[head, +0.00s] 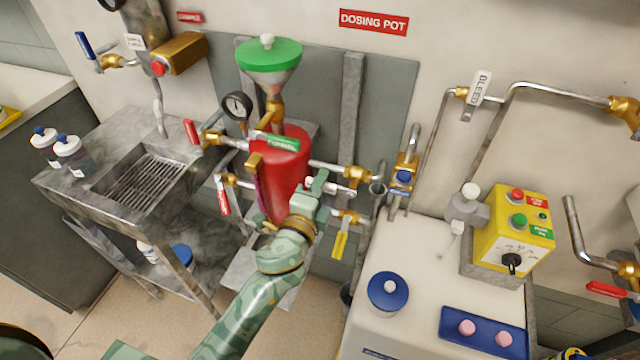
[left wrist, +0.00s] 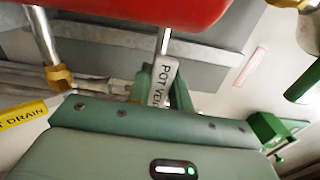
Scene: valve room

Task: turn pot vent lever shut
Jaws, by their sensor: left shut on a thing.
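The pot vent lever (left wrist: 162,82) has a pale grip with dark lettering that reads "POT VE", the rest hidden. In the left wrist view it sits between the green fingers of my left gripper (left wrist: 160,92), below the red dosing pot (left wrist: 140,12). In the head view my left gripper (head: 318,186) is in front of the right side of the red pot (head: 283,165), among the brass valves and pipes. It is shut on the lever and hides most of it there. My right gripper is not in view.
A yellow drain lever (head: 340,243) hangs just below and right of my gripper; its lettering shows in the left wrist view (left wrist: 22,115). A red-handled lever (head: 223,197) is left of the pot. A white bench (head: 420,270) with a yellow control box (head: 518,228) stands right.

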